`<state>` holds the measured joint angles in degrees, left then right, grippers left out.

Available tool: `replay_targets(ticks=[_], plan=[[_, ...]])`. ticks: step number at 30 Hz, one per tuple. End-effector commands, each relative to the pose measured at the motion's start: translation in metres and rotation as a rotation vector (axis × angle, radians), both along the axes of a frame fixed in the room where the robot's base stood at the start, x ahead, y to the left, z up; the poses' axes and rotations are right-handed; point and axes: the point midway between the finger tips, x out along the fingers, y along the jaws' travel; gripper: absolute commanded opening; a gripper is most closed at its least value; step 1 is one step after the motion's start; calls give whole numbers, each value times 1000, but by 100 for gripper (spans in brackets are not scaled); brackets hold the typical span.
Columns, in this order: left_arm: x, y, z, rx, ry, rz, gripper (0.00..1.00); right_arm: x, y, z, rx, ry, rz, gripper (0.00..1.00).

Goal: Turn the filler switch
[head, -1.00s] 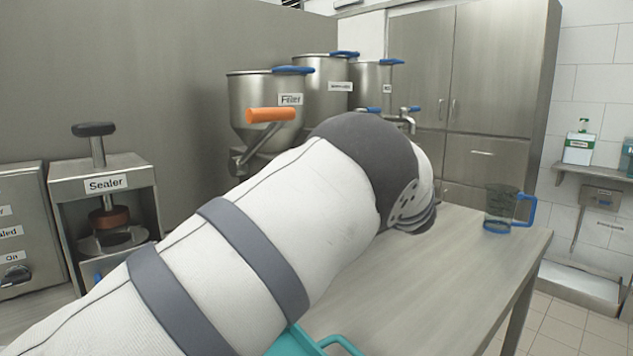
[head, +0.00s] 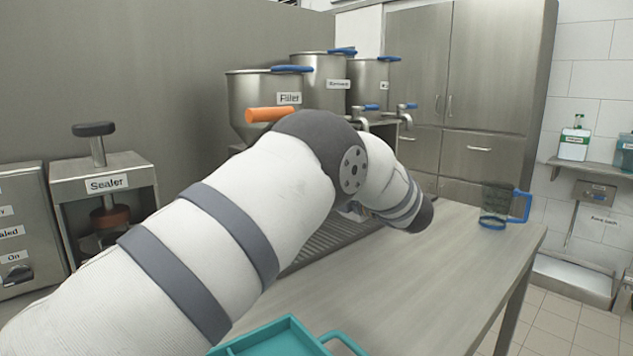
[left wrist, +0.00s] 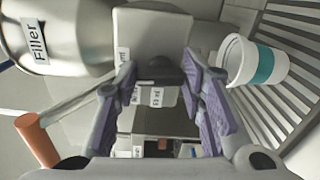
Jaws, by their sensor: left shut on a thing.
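The filler (head: 262,92) is a steel hopper with an orange handle (head: 270,114), standing behind my left arm in the head view. In the left wrist view its labelled hopper (left wrist: 60,35) is at upper left. A grey box (left wrist: 150,28) carries a dark switch knob (left wrist: 168,74) with small labels around it, one reading 50 ml. My left gripper (left wrist: 160,76) is shut on this knob, with a purple-padded finger on each side. My arm hides the switch and gripper in the head view. My right gripper is not in view.
A white cup with a teal band (left wrist: 262,62) is on the slatted grate (left wrist: 285,105), right of the gripper. A blue-handled jug (head: 496,207) is at the table's right. The sealer (head: 105,200) stands left; a teal tray (head: 262,338) is in front.

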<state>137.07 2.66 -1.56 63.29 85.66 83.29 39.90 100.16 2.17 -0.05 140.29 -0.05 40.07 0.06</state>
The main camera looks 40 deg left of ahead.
Motion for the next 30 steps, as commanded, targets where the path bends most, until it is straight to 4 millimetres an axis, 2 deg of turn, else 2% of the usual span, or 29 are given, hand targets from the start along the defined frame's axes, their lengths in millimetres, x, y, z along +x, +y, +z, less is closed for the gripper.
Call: replay_targets(ticks=[9, 24, 25, 27, 30], plan=[[0, 1, 2, 11, 86, 1, 9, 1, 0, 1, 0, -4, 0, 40], [0, 1, 3, 13, 100, 2, 9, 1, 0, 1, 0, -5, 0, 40], [0, 1, 3, 13, 99, 2, 43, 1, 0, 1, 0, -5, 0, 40], [0, 1, 2, 12, 99, 1, 57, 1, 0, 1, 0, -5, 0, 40], [0, 1, 2, 11, 100, 1, 57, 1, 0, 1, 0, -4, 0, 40]])
